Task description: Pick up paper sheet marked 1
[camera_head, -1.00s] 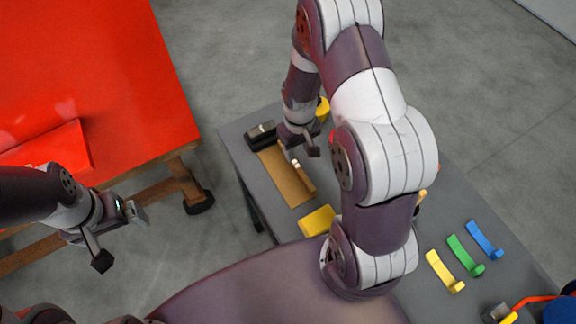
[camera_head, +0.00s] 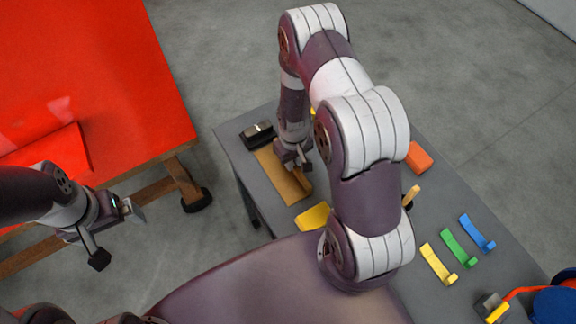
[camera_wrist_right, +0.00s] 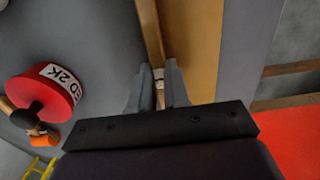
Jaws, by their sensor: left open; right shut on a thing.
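A brown sheet (camera_head: 279,177) lies on the grey table, with a raised strip along its right side in the head view. The sheet also shows in the right wrist view (camera_wrist_right: 198,45). My right gripper (camera_head: 294,164) is down at this strip and shut on it. In the right wrist view its fingers (camera_wrist_right: 158,82) close around a small white patch with dark marks, which I cannot read. My left gripper (camera_head: 118,236) is open and empty, beside the red-topped table.
A black block (camera_head: 258,133) stands at the sheet's far end. A yellow block (camera_head: 312,217) lies near its front end. Yellow, green and blue hooked pieces (camera_head: 461,247) lie at the right. The red table (camera_head: 90,80) is at the left. A red disc (camera_wrist_right: 45,92) shows in the wrist view.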

